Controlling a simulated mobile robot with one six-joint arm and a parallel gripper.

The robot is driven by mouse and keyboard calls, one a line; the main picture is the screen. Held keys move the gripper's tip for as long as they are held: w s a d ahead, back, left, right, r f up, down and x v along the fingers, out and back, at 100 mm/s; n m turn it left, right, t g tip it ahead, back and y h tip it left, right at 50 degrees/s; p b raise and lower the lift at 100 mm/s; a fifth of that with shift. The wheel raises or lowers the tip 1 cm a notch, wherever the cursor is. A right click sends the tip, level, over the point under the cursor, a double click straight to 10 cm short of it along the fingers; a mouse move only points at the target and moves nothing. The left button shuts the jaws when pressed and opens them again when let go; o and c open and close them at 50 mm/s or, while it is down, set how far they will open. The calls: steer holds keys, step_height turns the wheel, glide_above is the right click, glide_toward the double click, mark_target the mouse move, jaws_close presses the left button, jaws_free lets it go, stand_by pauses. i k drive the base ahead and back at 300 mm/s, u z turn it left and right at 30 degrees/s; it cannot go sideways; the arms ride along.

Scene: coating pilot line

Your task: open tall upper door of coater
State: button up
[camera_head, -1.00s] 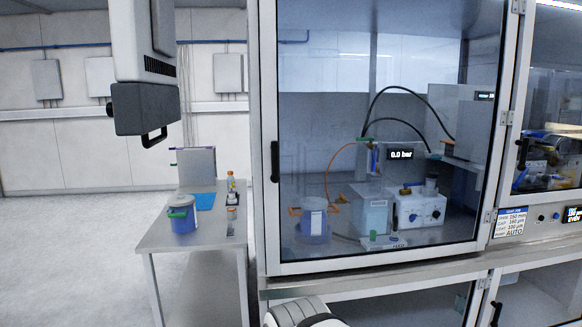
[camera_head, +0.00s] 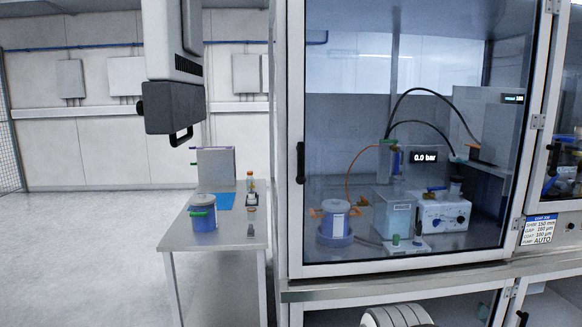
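The tall upper door (camera_head: 293,215) of the coater is a large clear pane in a pale metal frame. It looks shut. Its black vertical handle (camera_head: 300,163) is on the left frame bar, and hinges (camera_head: 537,121) show on the right side. Behind the pane stand a blue jar with orange clamps (camera_head: 334,218), a white pump box (camera_head: 443,215), and a display reading 0.0 bar. My gripper is not in view. A pale rounded part at the bottom edge (camera_head: 397,315) looks like part of my arm, below the door.
A steel side table (camera_head: 235,240) stands left of the coater, with a blue lidded jar (camera_head: 202,212) and small bottles. A grey hanging panel with a handle (camera_head: 173,108) is at upper left. A second glazed door (camera_head: 563,160) is at right. Floor at left is clear.

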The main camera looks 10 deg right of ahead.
mark_target(296, 10)
steer(key=u, duration=0.05)
steer(key=i, duration=1)
steer(key=z, duration=0.05)
